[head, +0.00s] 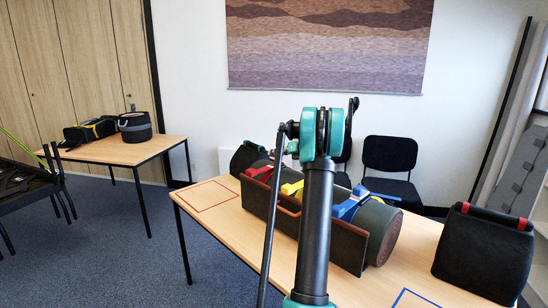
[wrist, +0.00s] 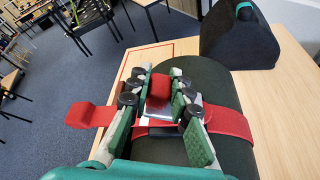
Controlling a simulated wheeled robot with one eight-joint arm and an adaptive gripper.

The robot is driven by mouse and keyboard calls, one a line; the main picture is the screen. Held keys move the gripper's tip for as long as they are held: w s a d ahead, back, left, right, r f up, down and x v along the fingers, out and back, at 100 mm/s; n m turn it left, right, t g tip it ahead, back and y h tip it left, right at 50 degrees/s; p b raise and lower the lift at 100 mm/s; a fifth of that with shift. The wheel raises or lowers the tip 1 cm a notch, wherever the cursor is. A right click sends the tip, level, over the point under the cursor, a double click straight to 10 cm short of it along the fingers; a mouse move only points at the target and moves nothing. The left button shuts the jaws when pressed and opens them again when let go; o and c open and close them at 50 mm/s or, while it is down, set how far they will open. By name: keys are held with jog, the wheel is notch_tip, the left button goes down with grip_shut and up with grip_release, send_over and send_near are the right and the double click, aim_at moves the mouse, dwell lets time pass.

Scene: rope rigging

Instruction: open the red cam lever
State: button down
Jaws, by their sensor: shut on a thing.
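The red cam lever (wrist: 159,86) shows in the wrist view as a red block between the two fingers of my gripper (wrist: 161,76). My gripper is shut on it. A metal buckle part (wrist: 188,99) shows beside the lever, partly hidden by the fingers. The red strap (wrist: 232,122) runs across a dark rolled bundle (wrist: 222,88), and its flat red end (wrist: 92,115) sticks out to the left. In the head view red strap parts (head: 262,173) show at the far end of the bundle. My arm hides my gripper there.
Yellow (head: 291,188) and blue (head: 352,203) strap fittings sit nearer along the same bundle. A brown board (head: 335,243) stands along its front. A black bag (head: 485,252) stands at right on the table. The tabletop by the red outline (head: 205,196) is clear.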

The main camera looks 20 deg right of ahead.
jog(key=d+m+y, duration=0.1)
jog(key=w+d+r+m+y, duration=0.1)
jog(key=m, duration=0.1)
jog(key=shift+d, duration=0.2)
jog(key=shift+w+d+r+m+y, duration=0.1)
jog(key=shift+w+d+m+y, duration=0.1)
jog(key=shift+d+m+y, duration=0.5)
jog(key=shift+w+d+r+m+y, duration=0.1)
jog(key=shift+w+d+m+y, duration=0.15)
jog(key=shift+m, duration=0.75)
jog(key=shift+d, duration=0.1)
jog(key=c, duration=1.4)
grip_release()
jog(key=shift+o, duration=0.2)
jog(key=shift+s, duration=0.1)
jog(key=v, duration=1.2)
